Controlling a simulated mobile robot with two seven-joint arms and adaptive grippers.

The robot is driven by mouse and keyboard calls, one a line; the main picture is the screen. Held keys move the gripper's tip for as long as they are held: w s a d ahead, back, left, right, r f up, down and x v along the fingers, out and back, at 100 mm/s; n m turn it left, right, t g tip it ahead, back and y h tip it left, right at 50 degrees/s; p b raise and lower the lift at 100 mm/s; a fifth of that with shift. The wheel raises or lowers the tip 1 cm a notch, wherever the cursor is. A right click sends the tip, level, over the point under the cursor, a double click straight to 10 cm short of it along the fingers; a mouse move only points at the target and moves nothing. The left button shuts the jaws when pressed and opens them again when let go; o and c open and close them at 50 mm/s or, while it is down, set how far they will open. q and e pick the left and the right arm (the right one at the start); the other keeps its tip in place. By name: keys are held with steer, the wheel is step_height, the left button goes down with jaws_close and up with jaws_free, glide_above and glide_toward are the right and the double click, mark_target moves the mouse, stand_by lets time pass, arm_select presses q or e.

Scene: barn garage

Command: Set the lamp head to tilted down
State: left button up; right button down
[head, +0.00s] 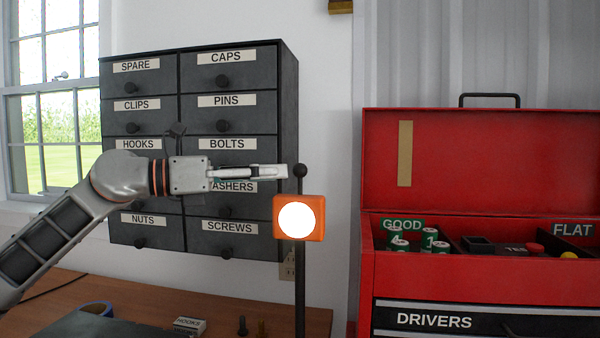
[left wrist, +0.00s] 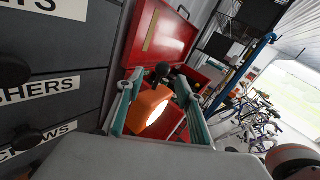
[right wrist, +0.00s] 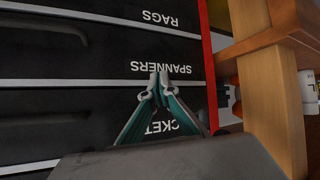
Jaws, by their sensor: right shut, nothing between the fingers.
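The lamp has an orange head (head: 315,232) with a lit white face turned toward the head camera. It sits on a thin dark pole (head: 300,290) topped by a black ball (head: 299,171). My left gripper (head: 284,172) is level with the ball, its fingertips just left of it and above the head. In the left wrist view my open fingers (left wrist: 158,80) have the ball (left wrist: 161,71) and orange head (left wrist: 146,106) between them in the picture; I cannot tell whether they touch. My right gripper (right wrist: 158,84) is shut and empty.
A dark cabinet of labelled drawers (head: 150,190) hangs behind my left arm. A red tool chest (head: 450,140) stands open at right, and its drawers (right wrist: 100,95) face my right gripper. A wooden post (right wrist: 265,85) stands right of that gripper. Blue tape (head: 97,309) lies on the bench.

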mark_target(300, 174)
arm_select(q)
steer(key=x, duration=0.6)
steer(key=shift+d+r+p, duration=0.1)
steer(key=shift+d+p, duration=0.25)
steer(key=shift+d, duration=0.15)
jaws_close()
